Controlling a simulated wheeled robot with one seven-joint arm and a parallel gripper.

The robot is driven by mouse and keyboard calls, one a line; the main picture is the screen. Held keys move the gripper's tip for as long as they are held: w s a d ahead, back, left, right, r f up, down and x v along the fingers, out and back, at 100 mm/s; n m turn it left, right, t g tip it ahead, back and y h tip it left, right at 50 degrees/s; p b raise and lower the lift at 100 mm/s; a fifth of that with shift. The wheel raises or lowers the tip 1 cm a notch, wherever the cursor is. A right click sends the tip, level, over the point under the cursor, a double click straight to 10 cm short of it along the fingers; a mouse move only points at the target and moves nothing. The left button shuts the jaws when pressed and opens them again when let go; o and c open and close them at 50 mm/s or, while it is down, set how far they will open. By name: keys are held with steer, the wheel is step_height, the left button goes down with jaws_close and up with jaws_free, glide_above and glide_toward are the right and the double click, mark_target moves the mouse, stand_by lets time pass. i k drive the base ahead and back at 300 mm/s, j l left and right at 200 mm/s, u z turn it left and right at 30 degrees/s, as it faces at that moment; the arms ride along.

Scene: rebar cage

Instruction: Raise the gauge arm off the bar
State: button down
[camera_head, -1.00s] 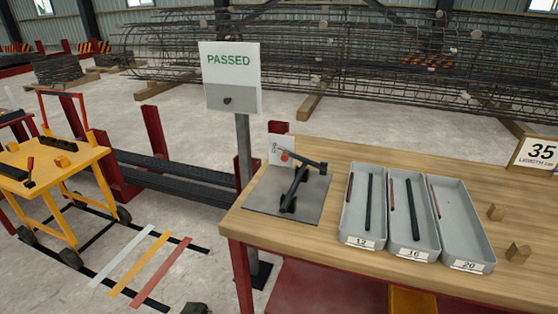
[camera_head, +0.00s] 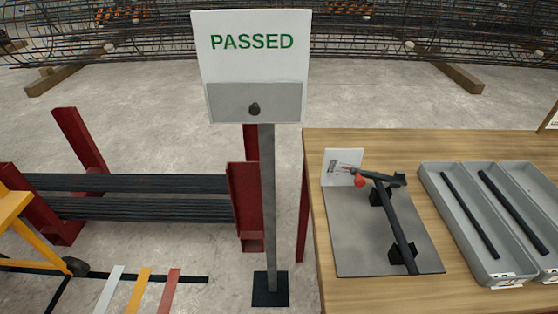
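The gauge arm (camera_head: 381,175) is a short dark arm with a red knob (camera_head: 360,181) near its left end. It lies across the far end of the bar (camera_head: 399,225), and its right end reaches past the bar. The bar is dark and rests on two black blocks on a grey plate (camera_head: 358,245). A small white scale card (camera_head: 341,161) stands behind the arm's left end. Whether arm and bar touch is too small to tell. My gripper is not in view.
The plate lies on a wooden table (camera_head: 318,150), left of grey trays (camera_head: 438,187) holding dark bars. A PASSED sign (camera_head: 252,45) on a post (camera_head: 267,200) stands left of the table. Red racks (camera_head: 246,200) with long bars stand further left. A rebar cage lies behind.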

mark_target(360, 181)
steer(key=i+j, duration=0.15)
steer(key=j, duration=0.25)
steer(key=i+j, duration=0.15)
steer(key=j, duration=0.25)
steer(key=i+j, duration=0.15)
steer(key=j, duration=0.2)
steer(key=i+j, duration=0.15)
steer(key=j, duration=0.25)
steer(key=z, duration=0.05)
